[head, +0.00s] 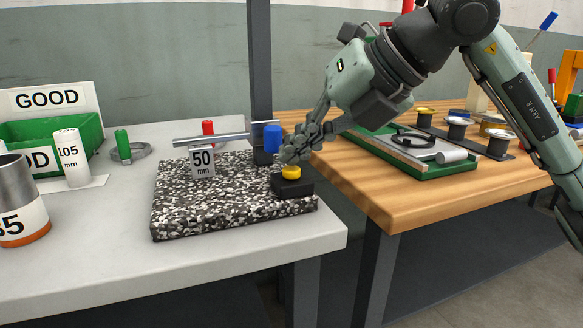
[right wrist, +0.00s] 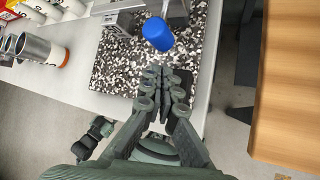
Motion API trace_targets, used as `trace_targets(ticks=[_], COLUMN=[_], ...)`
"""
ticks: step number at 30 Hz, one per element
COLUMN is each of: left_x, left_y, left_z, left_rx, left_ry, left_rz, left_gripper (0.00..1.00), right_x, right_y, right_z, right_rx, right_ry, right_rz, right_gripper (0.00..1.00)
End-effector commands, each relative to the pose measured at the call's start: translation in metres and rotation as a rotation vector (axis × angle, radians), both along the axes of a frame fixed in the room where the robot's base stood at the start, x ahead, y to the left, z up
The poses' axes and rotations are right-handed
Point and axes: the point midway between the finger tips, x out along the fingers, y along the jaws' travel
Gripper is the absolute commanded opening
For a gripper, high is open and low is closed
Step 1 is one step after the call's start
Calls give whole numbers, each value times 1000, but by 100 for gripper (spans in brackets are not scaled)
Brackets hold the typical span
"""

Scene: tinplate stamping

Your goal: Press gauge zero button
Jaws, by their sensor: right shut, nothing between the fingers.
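The gauge's yellow zero button (head: 291,172) sits on a small black block (head: 293,187) at the right front of a speckled granite plate (head: 165,215). My right gripper (head: 287,157) is shut and empty, with its fingertips just above the button in the head view. I cannot tell whether they touch it. In the right wrist view the shut fingers (right wrist: 165,75) hide the button. The gauge's blue knob (head: 272,138) stands just behind the fingertips, and it also shows in the right wrist view (right wrist: 158,34).
A 50 mm block (head: 203,161) stands on the plate under a grey bar. A dark post (head: 259,60) rises behind. Cylinders, a ring and a green GOOD bin (head: 75,135) stand left. A wooden bench (head: 400,205) with a green tray and spools stands right, across a gap.

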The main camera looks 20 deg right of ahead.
Motion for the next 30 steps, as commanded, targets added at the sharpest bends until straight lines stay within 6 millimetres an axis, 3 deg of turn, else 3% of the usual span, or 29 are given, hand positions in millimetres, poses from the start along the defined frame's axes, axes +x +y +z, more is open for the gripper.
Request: trace_targets(ticks=[30], left_x=[0], left_y=[0], left_z=[-9], left_rx=[0], left_ry=[0], left_rz=[0], left_gripper=[40], right_x=[0], right_y=[0], right_z=[-11], right_rx=[-1], right_ry=[2], right_rz=[1], right_gripper=[0])
